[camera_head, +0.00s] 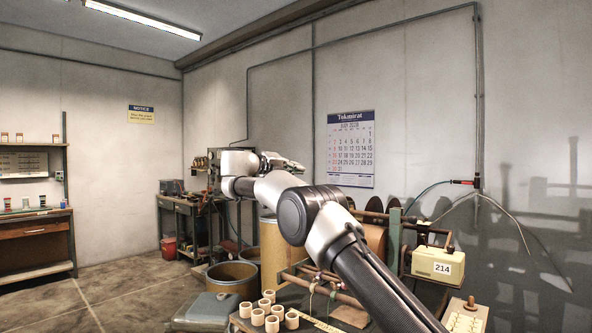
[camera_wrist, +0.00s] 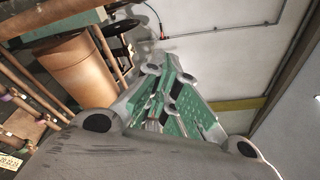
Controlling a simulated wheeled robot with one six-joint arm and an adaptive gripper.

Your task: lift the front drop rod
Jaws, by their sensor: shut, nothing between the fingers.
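Copper-brown rods (camera_head: 325,290) lie across the winding frame at the bottom centre of the head view, partly hidden behind my arm. Similar rods (camera_wrist: 28,90) run diagonally down the left side of the wrist view. I cannot tell which of them is the front drop rod. My gripper (camera_head: 290,163) is raised well above and to the left of the rods, in front of the back wall, and does not touch them. In the wrist view my gripper (camera_wrist: 172,98), with green finger parts, is shut and empty.
Several pale ring cores (camera_head: 270,312) stand on the bench left of the rods. A large brown roll (camera_wrist: 82,65) stands behind them. A cream box marked 214 (camera_head: 438,264) is at the right. Drums (camera_head: 232,278) stand on the floor at the left. The air around my gripper looks clear.

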